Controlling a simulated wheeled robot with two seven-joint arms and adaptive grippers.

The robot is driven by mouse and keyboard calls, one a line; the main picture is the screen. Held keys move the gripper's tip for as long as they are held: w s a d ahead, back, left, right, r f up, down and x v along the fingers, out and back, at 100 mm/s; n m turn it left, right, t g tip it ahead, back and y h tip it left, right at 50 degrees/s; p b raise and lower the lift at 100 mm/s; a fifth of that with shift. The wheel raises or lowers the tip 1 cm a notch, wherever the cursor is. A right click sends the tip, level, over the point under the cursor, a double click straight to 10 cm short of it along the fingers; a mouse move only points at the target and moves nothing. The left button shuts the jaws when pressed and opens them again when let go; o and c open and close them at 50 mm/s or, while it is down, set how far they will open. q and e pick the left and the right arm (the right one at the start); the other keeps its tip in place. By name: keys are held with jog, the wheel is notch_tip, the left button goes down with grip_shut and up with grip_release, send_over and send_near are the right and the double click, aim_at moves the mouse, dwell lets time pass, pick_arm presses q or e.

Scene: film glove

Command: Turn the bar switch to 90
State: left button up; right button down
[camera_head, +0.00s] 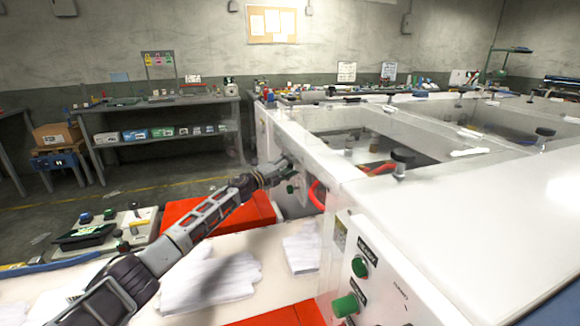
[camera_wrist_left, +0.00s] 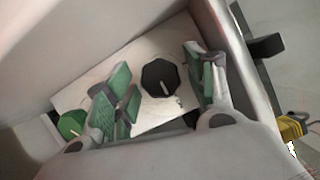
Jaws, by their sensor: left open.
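The bar switch (camera_wrist_left: 160,79) is a round black knob with a white line, on a pale plate in the left wrist view. My left gripper (camera_wrist_left: 161,77) is open, with a green-padded finger on each side of the knob in that picture. I cannot tell whether the fingers touch it. In the head view my left gripper (camera_head: 284,169) reaches the side of the white machine (camera_head: 345,181), and the switch cannot be made out there. My right gripper is out of view.
A green knob (camera_wrist_left: 72,124) sits beside the switch plate. Nearer on the machine are a green button (camera_head: 359,266) and a larger green knob (camera_head: 345,305). Red boxes (camera_head: 250,214) and white gloves (camera_head: 302,252) lie below my left arm. A control box (camera_head: 140,228) stands left.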

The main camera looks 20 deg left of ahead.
pick_arm(q)
jog(key=shift+a, duration=0.15)
jog(key=v, duration=1.1)
jog(key=shift+s, duration=0.4)
dwell(0.4)
jog(key=shift+a, duration=0.2)
jog(key=shift+f, duration=0.1)
